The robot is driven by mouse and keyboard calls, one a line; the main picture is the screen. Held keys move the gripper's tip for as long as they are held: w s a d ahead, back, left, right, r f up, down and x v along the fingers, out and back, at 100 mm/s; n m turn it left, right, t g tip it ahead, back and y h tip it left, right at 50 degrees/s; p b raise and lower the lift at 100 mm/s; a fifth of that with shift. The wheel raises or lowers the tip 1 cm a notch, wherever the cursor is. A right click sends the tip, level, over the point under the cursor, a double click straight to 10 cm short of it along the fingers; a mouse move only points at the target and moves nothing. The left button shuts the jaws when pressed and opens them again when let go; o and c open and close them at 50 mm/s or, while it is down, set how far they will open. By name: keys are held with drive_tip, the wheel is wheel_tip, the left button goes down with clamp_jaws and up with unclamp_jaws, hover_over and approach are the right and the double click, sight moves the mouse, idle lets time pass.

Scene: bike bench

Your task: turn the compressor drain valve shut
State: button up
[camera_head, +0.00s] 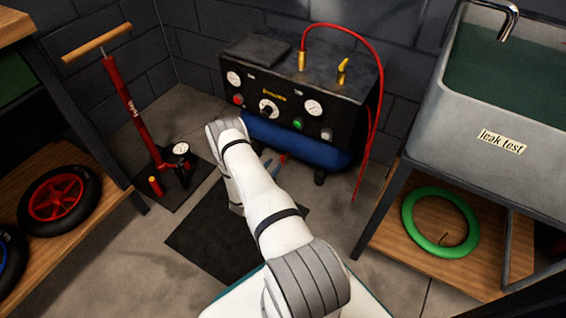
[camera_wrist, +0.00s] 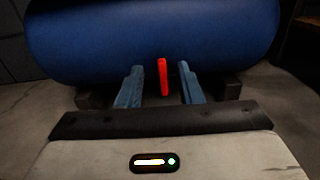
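The compressor (camera_head: 345,82) stands against the back wall, a black panel unit over a blue tank (camera_head: 330,152). In the wrist view the tank (camera_wrist: 150,40) fills the top. A red drain valve lever (camera_wrist: 162,77) hangs upright below the tank's middle. A bit of red (camera_head: 283,158) shows under the tank in the head view. My gripper (camera_wrist: 160,70) is open, with one blue finger on each side of the lever and a gap on both sides. I cannot tell whether the fingertips reach as far as the lever. My arm hides part of the tank in the head view.
A red floor pump (camera_head: 136,120) stands left of the compressor. A red hose (camera_head: 372,75) loops down its right side. A grey sink (camera_head: 470,115) on a bench with a green tyre (camera_head: 410,215) is at right. A shelf with wheels (camera_head: 60,200) is at left.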

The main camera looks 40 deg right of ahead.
sight(282, 156)
drive_tip(key=b+x, duration=0.1)
drive_tip(key=x, duration=0.2)
drive_tip(key=f+b+x, duration=0.1)
drive_tip(key=b+x, duration=0.1)
drive_tip(key=x, duration=0.1)
drive_tip(key=shift+w+d+f, duration=0.2)
drive_tip(key=shift+d+f, duration=0.05)
drive_tip(key=shift+d, duration=0.1)
drive_tip(key=shift+w+d+r, duration=0.1)
drive_tip(key=shift+w+d, duration=0.1)
drive_tip(key=shift+d, duration=0.15)
drive_tip(key=shift+c, duration=0.3)
clamp_jaws()
